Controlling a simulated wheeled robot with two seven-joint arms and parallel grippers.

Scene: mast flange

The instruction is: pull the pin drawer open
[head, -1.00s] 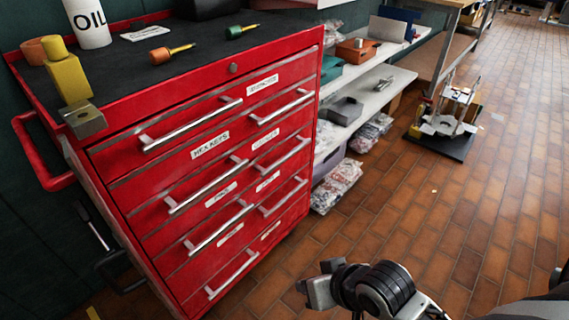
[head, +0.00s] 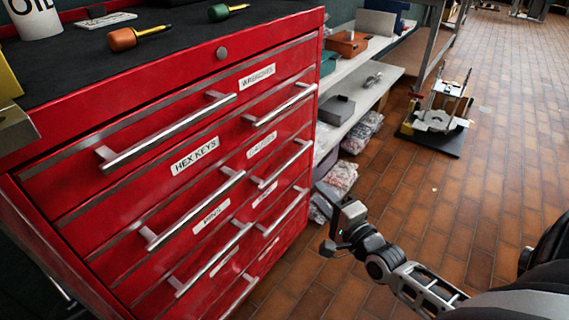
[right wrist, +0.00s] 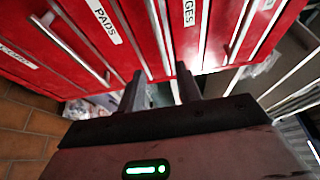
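The red drawer cabinet (head: 150,75) fills the left of the head view, its visible drawers shut. A small label (head: 211,217) in the left column, below HEX KEYS, seems to read PINS, but the print is too small to be sure. A silver bar handle (head: 195,210) lies beside that label, and another handle (head: 210,258) is below it. My right gripper (head: 328,222) is right of the cabinet front, apart from the handles. In the right wrist view its two fingers (right wrist: 160,88) are spread with nothing between them, facing drawer fronts. My left gripper is not in view.
A shelf (head: 370,95) with bins and bags is behind to the right. A metal stand (head: 437,119) is on the brick floor, which is otherwise mostly open at right.

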